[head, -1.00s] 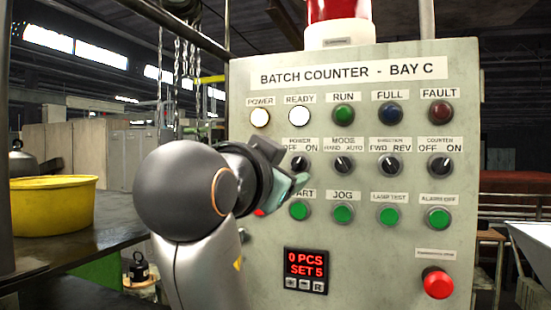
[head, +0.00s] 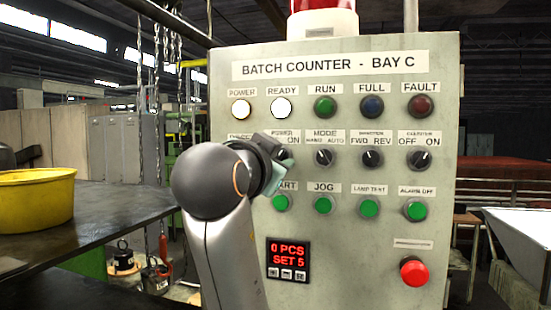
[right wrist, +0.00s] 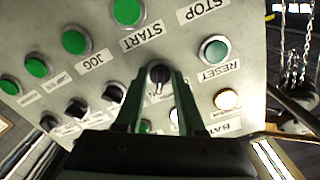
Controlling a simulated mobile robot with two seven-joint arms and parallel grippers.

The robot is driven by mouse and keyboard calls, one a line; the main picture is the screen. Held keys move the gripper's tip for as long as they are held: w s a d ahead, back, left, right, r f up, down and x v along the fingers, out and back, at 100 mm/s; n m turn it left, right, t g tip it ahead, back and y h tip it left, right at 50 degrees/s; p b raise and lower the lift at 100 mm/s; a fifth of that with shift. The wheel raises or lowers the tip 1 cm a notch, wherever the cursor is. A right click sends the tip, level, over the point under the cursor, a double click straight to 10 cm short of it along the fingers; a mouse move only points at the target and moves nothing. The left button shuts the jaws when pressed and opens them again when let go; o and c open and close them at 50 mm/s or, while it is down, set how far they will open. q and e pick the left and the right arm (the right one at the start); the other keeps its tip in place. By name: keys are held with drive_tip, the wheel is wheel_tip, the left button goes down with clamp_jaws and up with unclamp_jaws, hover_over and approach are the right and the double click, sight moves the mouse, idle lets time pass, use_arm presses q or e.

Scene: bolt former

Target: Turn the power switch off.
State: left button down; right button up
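The power switch is a black rotary knob under the POWER OFF/ON label on the grey panel (head: 340,235). In the head view, my right gripper (head: 277,158) is in front of it and hides most of it. In the right wrist view the knob (right wrist: 158,74) shows between the tips of the two green fingers of my right gripper (right wrist: 158,86). The fingers are apart, one each side of the knob; contact cannot be made out. The white POWER lamp (head: 241,109) is lit. My left gripper is not in view.
The MODE knob (head: 324,157) is just right of the power switch, with the green START button (head: 281,203) below. A red mushroom button (head: 413,271) is at lower right. A dark table (head: 120,205) with a yellow tub (head: 35,200) stands left.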

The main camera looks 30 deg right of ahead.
clamp_jaws()
drive_tip(key=shift+n, duration=0.3)
drive_tip(key=n, duration=1.1)
idle(0.4)
drive_tip(key=shift+n, duration=0.4)
drive_tip(key=shift+o, duration=2.3)
unclamp_jaws()
drive_tip(key=shift+s, duration=0.15)
